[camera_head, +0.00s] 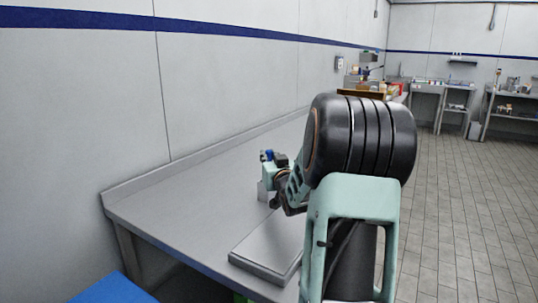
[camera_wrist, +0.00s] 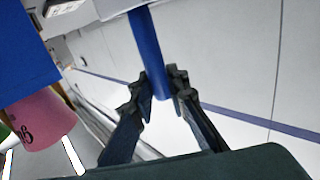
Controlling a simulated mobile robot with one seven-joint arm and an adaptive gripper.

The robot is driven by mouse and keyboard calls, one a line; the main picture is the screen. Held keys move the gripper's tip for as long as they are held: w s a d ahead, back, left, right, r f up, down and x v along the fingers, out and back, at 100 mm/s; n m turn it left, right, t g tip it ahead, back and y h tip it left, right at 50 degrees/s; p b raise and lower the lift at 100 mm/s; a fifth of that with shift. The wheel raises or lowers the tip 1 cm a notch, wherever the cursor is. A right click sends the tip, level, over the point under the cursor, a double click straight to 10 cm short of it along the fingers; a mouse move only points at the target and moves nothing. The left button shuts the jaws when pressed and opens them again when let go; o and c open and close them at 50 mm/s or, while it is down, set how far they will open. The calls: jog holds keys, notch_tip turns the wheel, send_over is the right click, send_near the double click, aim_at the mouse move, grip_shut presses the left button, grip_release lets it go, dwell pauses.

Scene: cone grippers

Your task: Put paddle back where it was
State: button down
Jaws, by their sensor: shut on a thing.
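In the wrist view, a long narrow blue piece (camera_wrist: 147,45), which looks like part of the paddle, runs from the top edge down between my fingertips. My gripper (camera_wrist: 160,92) is shut on its lower end, and the dark fingers stand on either side of it. The rest of the paddle is not clear to me. In the head view, my gripper (camera_head: 274,174) is small and partly hidden by my arm, above the grey table (camera_head: 190,215). A small blue bit (camera_head: 268,155) shows at it.
In the wrist view, a pink cup-like object (camera_wrist: 45,120) and a blue panel (camera_wrist: 27,58) are at left. In the head view, a flat grey slab (camera_head: 265,250) lies near the table's front edge. The left tabletop is bare, bounded by a wall behind.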

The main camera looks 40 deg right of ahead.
jog(key=shift+f+b, duration=0.55)
jog(key=shift+b, duration=0.1)
jog(key=c, duration=1.8)
grip_release()
jog(key=v, duration=1.2)
